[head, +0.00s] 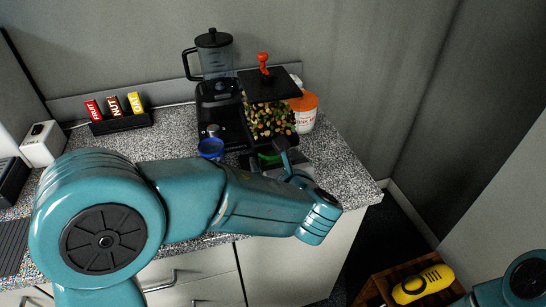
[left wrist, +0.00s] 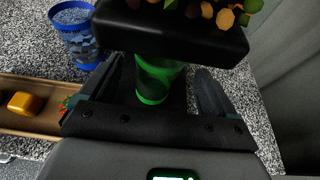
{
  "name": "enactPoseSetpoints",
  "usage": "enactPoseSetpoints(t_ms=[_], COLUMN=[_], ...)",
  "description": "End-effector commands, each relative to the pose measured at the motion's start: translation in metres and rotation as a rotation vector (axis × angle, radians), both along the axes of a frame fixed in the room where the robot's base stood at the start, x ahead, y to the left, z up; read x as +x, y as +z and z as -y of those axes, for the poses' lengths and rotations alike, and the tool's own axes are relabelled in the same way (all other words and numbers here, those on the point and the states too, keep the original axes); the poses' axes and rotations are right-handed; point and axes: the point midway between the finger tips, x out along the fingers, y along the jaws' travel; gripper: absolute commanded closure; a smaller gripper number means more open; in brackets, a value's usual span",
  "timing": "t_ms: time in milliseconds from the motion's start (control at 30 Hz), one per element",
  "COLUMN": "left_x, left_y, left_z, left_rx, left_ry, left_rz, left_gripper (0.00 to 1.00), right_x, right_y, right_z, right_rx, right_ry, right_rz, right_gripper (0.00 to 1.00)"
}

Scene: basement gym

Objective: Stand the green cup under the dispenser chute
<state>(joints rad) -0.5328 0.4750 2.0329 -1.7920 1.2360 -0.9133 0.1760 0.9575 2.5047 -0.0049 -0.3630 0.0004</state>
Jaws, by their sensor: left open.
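The green cup (left wrist: 153,84) stands between the two fingers of my left gripper (left wrist: 160,72) in the left wrist view. The fingers are apart, with a gap on each side of the cup. The cup's top is hidden behind the black front part of the dispenser (left wrist: 170,32). In the head view only a little of the green cup (head: 268,155) shows, just below the dispenser (head: 270,118), which holds a coloured mix. My left gripper (head: 283,150) is there, partly hidden by my own arm. I cannot tell whether the cup is directly under the chute. My right gripper is out of view.
A blue cup (head: 210,148) stands left of the dispenser, near a blender (head: 213,60). A white-and-orange tub (head: 304,110) is behind right. A bar rack (head: 122,122) stands farther left. A wooden tray (left wrist: 45,122) shows in the left wrist view. Counter at right is clear.

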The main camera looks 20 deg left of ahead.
Motion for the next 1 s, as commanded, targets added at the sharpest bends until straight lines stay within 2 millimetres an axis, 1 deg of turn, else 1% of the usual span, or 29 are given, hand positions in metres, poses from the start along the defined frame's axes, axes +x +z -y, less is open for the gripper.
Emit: enactPoseSetpoints(t_ms=[33,200,300,400,600,1000], left_x=[-0.010,-0.041,-0.056,-0.066,-0.073,-0.072], left_y=[0.005,0.019,0.025,0.029,0.032,0.032], left_z=[0.008,0.029,0.038,0.045,0.049,0.049], left_rx=[0.000,0.000,0.000,0.000,0.000,0.000], left_ry=[-0.006,-0.006,-0.004,-0.002,0.000,0.000], left_rz=[0.002,0.004,0.001,0.001,0.000,0.000], left_gripper=[0.11,0.11,0.11,0.11,0.11,0.11], right_x=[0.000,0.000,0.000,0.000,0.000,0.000], right_y=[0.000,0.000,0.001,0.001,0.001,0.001], right_z=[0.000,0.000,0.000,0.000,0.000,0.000], right_rx=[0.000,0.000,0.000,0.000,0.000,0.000], right_ry=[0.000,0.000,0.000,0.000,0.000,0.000], right_rz=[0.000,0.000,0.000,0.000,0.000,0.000], right_gripper=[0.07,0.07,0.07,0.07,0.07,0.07])
